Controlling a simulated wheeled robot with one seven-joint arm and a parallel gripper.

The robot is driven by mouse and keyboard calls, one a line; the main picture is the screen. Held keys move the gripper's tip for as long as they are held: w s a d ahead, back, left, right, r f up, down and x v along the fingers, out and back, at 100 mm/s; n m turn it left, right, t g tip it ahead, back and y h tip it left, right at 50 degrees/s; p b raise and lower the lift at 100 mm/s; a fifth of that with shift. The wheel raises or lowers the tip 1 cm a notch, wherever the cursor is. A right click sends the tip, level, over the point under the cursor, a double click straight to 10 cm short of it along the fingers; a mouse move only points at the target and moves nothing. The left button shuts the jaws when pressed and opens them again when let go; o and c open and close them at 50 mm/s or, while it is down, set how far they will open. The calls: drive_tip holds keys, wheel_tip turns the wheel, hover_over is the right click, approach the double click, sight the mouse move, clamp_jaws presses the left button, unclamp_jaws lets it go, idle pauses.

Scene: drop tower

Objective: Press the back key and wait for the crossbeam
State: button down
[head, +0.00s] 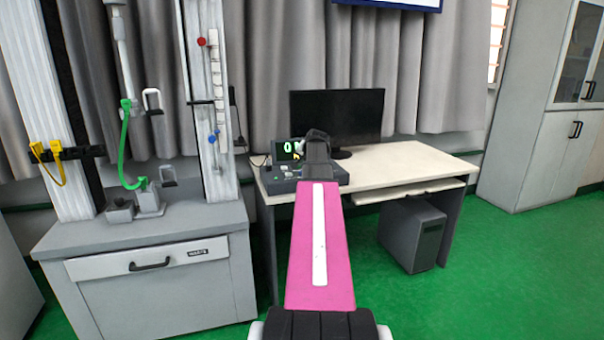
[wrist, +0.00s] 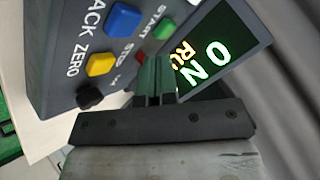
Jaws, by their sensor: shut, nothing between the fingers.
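The control box (head: 272,184) stands on the desk, and its panel (wrist: 60,45) fills the upper left of the wrist view. The blue key (wrist: 122,18) has a partly cut-off label ending in "ACK" beside it. A yellow key (wrist: 100,64) labelled ZERO, a red key (wrist: 139,58) and a green START key (wrist: 165,28) sit near it. The display (wrist: 225,45) shows a green "0 N" and partly hidden yellow letters. My gripper (wrist: 155,75) is shut and empty, its tips over the panel near the red key; contact cannot be told. The test frame (head: 212,90) stands left; I cannot tell which part is the crossbeam.
A monitor (head: 338,115) stands behind the control box on the desk (head: 400,165). A computer case (head: 412,235) is under the desk. Green hooks and yellow clips hang on the test frame. The green floor (head: 500,270) to the right is clear.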

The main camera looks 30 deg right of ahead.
drive_tip(key=shift+r, duration=1.7)
